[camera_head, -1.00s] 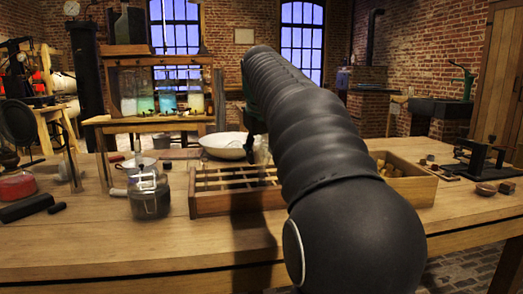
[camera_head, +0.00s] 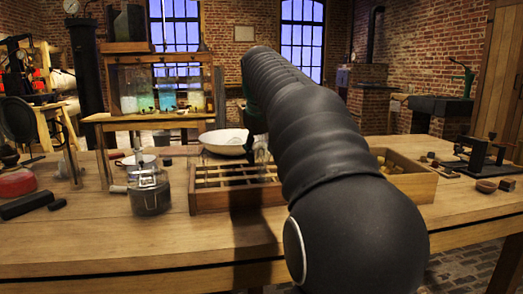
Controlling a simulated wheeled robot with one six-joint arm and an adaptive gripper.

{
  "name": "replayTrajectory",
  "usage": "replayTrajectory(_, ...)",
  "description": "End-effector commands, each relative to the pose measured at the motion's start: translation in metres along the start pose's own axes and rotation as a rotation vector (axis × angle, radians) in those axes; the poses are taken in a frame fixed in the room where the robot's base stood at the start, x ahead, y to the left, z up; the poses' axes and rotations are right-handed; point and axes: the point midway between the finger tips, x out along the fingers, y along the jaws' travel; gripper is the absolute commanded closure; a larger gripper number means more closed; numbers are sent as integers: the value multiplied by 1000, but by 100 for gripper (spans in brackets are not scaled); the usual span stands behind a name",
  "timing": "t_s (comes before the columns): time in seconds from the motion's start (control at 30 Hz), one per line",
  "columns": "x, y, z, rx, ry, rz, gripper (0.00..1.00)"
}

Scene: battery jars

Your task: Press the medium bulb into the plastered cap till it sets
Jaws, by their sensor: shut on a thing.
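My gripper (camera_head: 260,152) hangs beneath the far end of my arm, over the back right part of a divided wooden tray. It is mostly hidden behind the arm. A small pale, glassy thing shows at its tips, perhaps the medium bulb, and the gripper is shut on it. Its size and shape cannot be made out. I cannot pick out the plastered cap; it may be in the tray or behind my arm. The wooden tray (camera_head: 222,202) has several slatted compartments, and I cannot see clearly what they hold.
A glass jar (camera_head: 149,196) stands left of the tray. A white bowl (camera_head: 222,143) is behind it. A wooden box (camera_head: 417,187) with yellowish pieces is right of my arm. A black rod (camera_head: 27,205) lies at left. The table's front (camera_head: 150,243) is clear.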

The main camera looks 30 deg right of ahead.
Motion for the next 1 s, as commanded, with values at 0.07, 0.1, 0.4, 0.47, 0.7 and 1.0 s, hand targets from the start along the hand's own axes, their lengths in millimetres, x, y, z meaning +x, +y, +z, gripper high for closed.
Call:
replayTrajectory(0.07,0,0,0,0,0,0,71)
replayTrajectory(0.1,0,0,0,0,0,0,71)
replayTrajectory(0.4,0,0,0,0,0,0,71)
replayTrajectory(0.47,1,0,1,0,0,0,71)
replayTrajectory(0.7,5,-1,2,0,0,0,71)
replayTrajectory(1.0,5,-1,2,0,0,0,71)
